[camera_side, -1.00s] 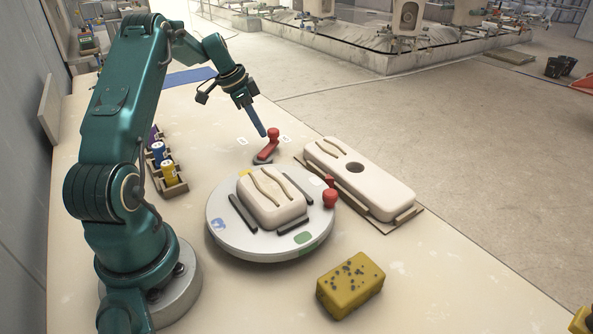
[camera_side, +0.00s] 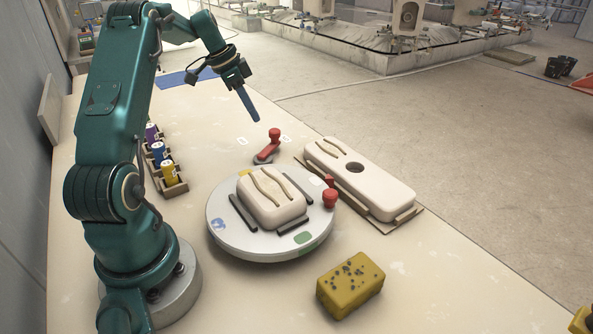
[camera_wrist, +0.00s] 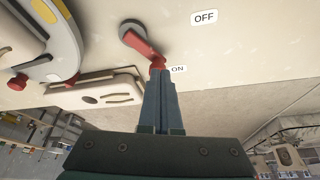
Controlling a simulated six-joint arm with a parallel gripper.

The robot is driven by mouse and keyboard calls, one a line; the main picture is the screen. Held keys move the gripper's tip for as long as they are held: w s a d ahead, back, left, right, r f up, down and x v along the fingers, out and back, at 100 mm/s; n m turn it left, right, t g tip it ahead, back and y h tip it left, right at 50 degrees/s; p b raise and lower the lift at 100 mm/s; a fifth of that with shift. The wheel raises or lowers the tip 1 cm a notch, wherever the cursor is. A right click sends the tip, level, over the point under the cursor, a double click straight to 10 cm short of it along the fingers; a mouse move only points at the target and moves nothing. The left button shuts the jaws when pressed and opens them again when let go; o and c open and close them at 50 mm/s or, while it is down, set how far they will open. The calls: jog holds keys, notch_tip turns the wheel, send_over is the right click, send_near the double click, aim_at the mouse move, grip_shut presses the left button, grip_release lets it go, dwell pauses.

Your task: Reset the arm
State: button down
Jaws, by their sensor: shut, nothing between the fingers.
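My gripper (camera_side: 254,117) is shut and empty, its blue fingers pointing down in the air above the table's far part. It also shows in the wrist view (camera_wrist: 158,75), where its tips overlap the end of the red lever. The red lever switch (camera_side: 268,150) stands on a grey base on the table, below and a little right of my gripper in the side view, apart from it. In the wrist view the red lever (camera_wrist: 143,45) points toward the ON label (camera_wrist: 178,69), away from the OFF label (camera_wrist: 204,17).
A round grey turntable (camera_side: 225,238) carries a cream ceramic piece (camera_side: 270,198) between dark bars. A long cream piece with a hole (camera_side: 375,185) lies right of it. A yellow sponge (camera_side: 350,284) is in front. A rack of jars (camera_side: 177,188) stands left.

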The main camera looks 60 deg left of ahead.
jog(key=w+d+r+m+t, duration=0.1)
jog(key=w+d+r+m, duration=0.25)
jog(key=d+r, duration=0.95)
jog(key=s+d+r, duration=0.1)
jog(key=s+d, duration=0.7)
jog(key=d, duration=0.5)
jog(key=s+d+f+n+y, duration=0.1)
jog(key=s+d+f+n, duration=0.2)
jog(key=s+f+n, duration=0.4)
jog(key=s, duration=0.4)
jog(key=shift+s+d, duration=0.15)
jog(key=shift+d, duration=0.1)
